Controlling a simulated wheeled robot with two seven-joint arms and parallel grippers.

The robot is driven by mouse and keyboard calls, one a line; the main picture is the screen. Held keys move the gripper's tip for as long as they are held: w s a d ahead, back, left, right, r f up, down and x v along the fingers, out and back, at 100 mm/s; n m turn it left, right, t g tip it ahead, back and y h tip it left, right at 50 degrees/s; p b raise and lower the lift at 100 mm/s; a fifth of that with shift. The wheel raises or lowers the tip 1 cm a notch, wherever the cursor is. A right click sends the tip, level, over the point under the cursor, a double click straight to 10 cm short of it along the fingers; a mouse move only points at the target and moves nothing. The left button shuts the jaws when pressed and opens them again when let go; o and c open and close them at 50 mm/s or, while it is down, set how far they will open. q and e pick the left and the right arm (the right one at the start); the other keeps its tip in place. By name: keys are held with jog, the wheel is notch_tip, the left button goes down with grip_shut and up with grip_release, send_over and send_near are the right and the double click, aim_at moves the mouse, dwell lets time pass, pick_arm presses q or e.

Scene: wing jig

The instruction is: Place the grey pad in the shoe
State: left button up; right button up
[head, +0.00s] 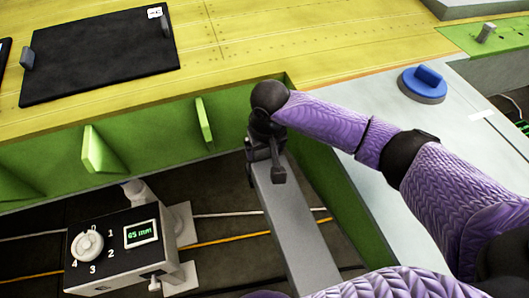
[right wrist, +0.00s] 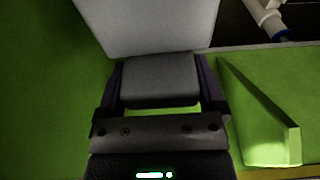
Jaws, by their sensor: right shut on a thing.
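My right gripper (head: 265,160) is down inside the green-walled bay, pointing away from the camera. In the right wrist view its two fingers (right wrist: 160,85) are shut on the sides of a grey pad (right wrist: 160,78), a small block with rounded edges. A lighter grey surface (right wrist: 145,25) lies just beyond the pad; I cannot tell whether they touch. In the head view the pad is hidden by the gripper, which is over the upper end of a long grey bar (head: 290,225). I cannot make out the shoe for certain. My left gripper is not in view.
Green ribs (head: 98,150) stand along the bay wall; one is beside the gripper in the wrist view (right wrist: 260,115). A dial box (head: 125,245) reading 65 mm stands lower left. A black mat (head: 98,55) lies on the yellow panel. A blue knob (head: 424,84) is at right.

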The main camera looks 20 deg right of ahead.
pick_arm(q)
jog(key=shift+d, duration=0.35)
pick_arm(e)
jog(key=shift+f, duration=0.25)
jog(key=o, duration=1.1)
jog(key=shift+o, duration=0.2)
pick_arm(q)
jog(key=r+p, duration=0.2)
jog(key=p, duration=0.1)
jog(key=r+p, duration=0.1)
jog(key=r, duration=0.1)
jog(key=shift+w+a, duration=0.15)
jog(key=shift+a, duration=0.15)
pick_arm(e)
notch_tip(320, 180, up, 12)
jog(key=s, duration=0.1)
jog(key=shift+s, duration=0.4)
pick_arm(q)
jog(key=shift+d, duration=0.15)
